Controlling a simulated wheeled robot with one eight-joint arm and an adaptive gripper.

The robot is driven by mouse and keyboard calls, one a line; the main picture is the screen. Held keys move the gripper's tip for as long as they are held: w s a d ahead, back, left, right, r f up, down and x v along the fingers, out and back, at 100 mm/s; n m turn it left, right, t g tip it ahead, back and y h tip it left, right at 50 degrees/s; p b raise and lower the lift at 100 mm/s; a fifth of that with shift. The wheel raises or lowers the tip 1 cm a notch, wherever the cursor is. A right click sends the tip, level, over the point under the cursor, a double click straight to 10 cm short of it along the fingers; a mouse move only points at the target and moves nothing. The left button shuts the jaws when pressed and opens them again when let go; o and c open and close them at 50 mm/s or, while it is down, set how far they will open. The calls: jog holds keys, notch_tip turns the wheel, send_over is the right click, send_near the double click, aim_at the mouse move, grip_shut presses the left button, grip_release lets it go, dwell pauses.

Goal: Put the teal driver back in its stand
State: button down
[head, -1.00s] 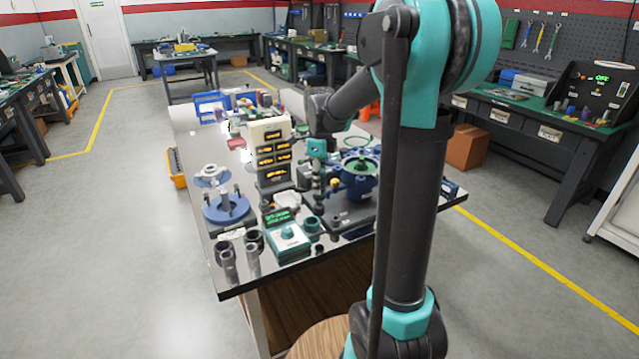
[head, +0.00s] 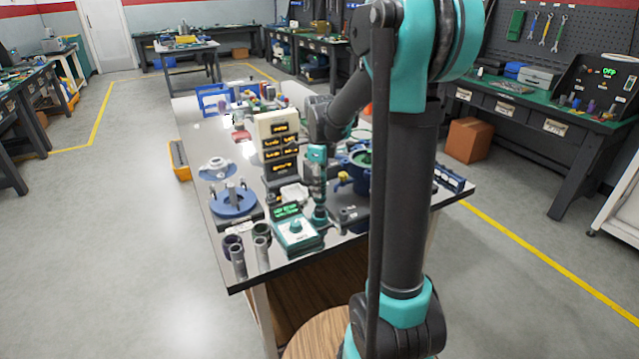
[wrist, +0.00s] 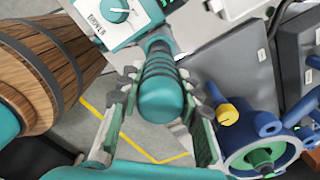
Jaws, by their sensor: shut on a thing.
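The teal driver (wrist: 160,95) has a ribbed handle that sits between the two fingers of my gripper (wrist: 160,88) in the wrist view. My gripper is shut on it, and the driver points down and away from the wrist. In the head view my gripper (head: 317,180) is over the near part of the table, to the right of a teal-white box with a knob (head: 296,232). A small teal cup-like piece, probably the stand (head: 320,215), is right below it. I cannot tell whether the driver's tip is inside it; the handle hides this in the wrist view.
A blue valve-like body (head: 358,180) stands close on the right, with a yellow knob (wrist: 228,114). A display tower (head: 277,145) stands behind on the left. Several grey tubes (head: 238,258) stand at the near left corner, and a blue round fixture (head: 233,203) is behind them.

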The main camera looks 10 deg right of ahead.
jog(key=shift+f, duration=0.25)
dwell(0.4)
jog(key=c, duration=1)
grip_release()
jog(key=shift+f, duration=0.1)
jog(key=shift+r, duration=2.5)
